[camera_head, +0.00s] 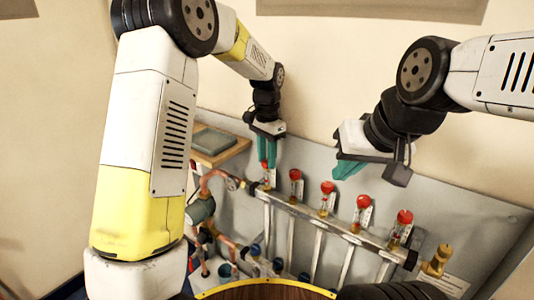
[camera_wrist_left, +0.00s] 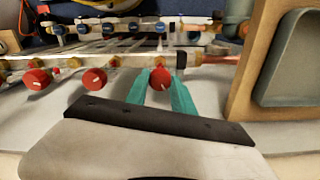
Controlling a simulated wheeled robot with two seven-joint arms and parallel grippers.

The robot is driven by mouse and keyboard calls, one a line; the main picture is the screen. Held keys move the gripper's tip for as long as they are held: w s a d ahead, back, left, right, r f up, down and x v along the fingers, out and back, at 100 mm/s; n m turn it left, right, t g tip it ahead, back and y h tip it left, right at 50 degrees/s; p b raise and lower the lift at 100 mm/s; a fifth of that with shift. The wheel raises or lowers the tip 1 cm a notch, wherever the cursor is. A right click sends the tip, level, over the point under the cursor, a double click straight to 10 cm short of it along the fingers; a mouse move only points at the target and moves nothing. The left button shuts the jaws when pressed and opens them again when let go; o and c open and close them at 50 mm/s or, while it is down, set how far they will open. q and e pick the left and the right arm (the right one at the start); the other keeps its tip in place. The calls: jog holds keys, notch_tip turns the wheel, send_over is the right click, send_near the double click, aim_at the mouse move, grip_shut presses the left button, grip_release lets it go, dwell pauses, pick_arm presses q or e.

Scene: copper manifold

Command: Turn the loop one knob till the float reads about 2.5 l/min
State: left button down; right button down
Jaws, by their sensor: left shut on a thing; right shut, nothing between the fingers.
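A row of several red knobs tops the flow meters along the metal manifold bar (camera_head: 310,212) in the head view. My left gripper (camera_head: 267,164) points down over the leftmost red knob (camera_head: 266,173). In the left wrist view its teal fingers (camera_wrist_left: 161,88) are shut on that red knob (camera_wrist_left: 161,76), one on each side. A pale mark shows on the knob's face. The float and its scale are too small to read. My right gripper (camera_head: 346,172) is shut and empty, above the manifold and clear of the knobs.
The neighbouring red knob (camera_head: 295,174) stands close to the right of the held one. A wooden shelf with a grey tray (camera_head: 214,140) is at the left. Copper pipes (camera_head: 205,187) and a lower row of blue knobs (camera_head: 255,250) lie below. A brass fitting (camera_head: 437,261) ends the right side.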

pick_arm(q)
jog(key=shift+n, duration=0.4)
jog(key=n, duration=0.3)
jog(key=shift+n, duration=0.3)
jog(key=shift+r+n, duration=0.1)
jog(key=shift+n, duration=2.2)
jog(key=c, duration=1.1)
grip_release()
